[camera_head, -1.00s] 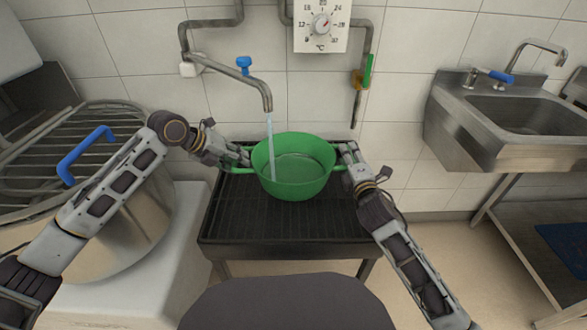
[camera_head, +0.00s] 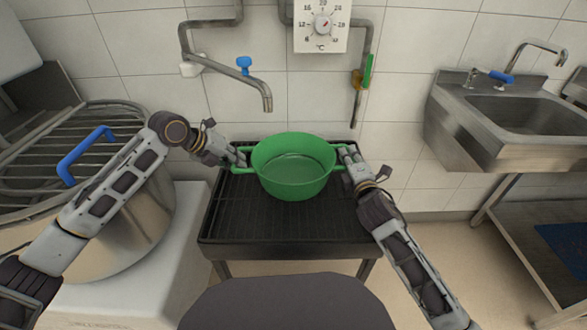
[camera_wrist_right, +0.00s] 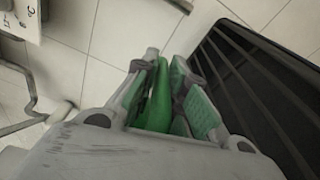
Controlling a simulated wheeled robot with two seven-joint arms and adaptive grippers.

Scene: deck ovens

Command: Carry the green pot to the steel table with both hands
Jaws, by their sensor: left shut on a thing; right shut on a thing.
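The green pot (camera_head: 292,188) stands upright on or just over the black ribbed stand (camera_head: 290,222) under the tap, with some water in it. My left gripper (camera_head: 238,160) is shut on the pot's left handle. My right gripper (camera_head: 347,160) is shut on its right handle. The right wrist view shows the green handle (camera_wrist_right: 158,98) between the fingers of that gripper. I cannot tell whether the pot's base touches the stand. A steel table (camera_head: 545,222) is at the right edge, only partly in view.
The tap (camera_head: 252,82) hangs above the pot's left side. A steel sink (camera_head: 530,115) is on the right wall. A large steel pot (camera_head: 150,215) with a blue handle stands at the left. The floor (camera_head: 435,255) between the black stand and the steel table is clear.

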